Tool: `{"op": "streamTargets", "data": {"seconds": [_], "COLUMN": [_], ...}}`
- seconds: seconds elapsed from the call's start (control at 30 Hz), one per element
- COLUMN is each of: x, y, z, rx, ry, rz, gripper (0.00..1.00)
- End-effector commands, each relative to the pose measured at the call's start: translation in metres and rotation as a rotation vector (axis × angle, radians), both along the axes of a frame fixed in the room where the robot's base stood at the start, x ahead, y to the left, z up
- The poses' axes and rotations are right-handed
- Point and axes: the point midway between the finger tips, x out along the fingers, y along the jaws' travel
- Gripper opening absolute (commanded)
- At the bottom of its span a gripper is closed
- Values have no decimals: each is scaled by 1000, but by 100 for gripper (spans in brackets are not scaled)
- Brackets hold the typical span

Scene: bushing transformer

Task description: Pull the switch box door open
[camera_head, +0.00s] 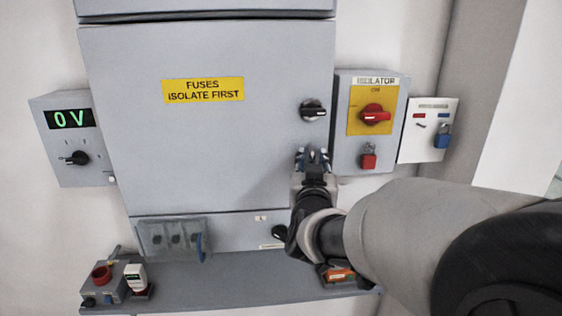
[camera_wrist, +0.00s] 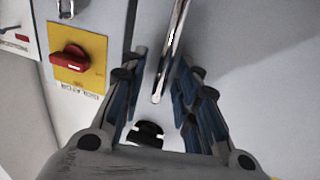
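The switch box door (camera_head: 205,130) is a large grey panel with a yellow "FUSES ISOLATE FIRST" label, and it looks closed in the head view. A black rotary knob (camera_head: 313,110) sits near its right edge and also shows in the wrist view (camera_wrist: 148,135). My gripper (camera_head: 313,157) is just below the knob, in front of the door's right side. In the wrist view my gripper (camera_wrist: 161,80) is open, with a shiny metal bar handle (camera_wrist: 172,45) between its fingers and visible gaps on both sides. My gripper hides this bar in the head view.
The isolator box (camera_head: 343,120) with its red switch (camera_head: 376,114) stands close to the right of the door. A meter reading 0 V (camera_head: 70,119) is on the left. A grey shelf (camera_head: 240,290) below carries small devices (camera_head: 102,275).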

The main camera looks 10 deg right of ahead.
Motion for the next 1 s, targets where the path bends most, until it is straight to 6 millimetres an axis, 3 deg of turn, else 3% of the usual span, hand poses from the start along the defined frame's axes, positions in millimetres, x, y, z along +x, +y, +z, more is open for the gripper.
{"op": "streamTargets", "data": {"seconds": [0.47,1.0], "x": [0,-1], "y": [0,-2], "z": [0,0], "rx": [1,4], "ry": [0,-2], "rz": [-1,-5], "gripper": [0,0]}}
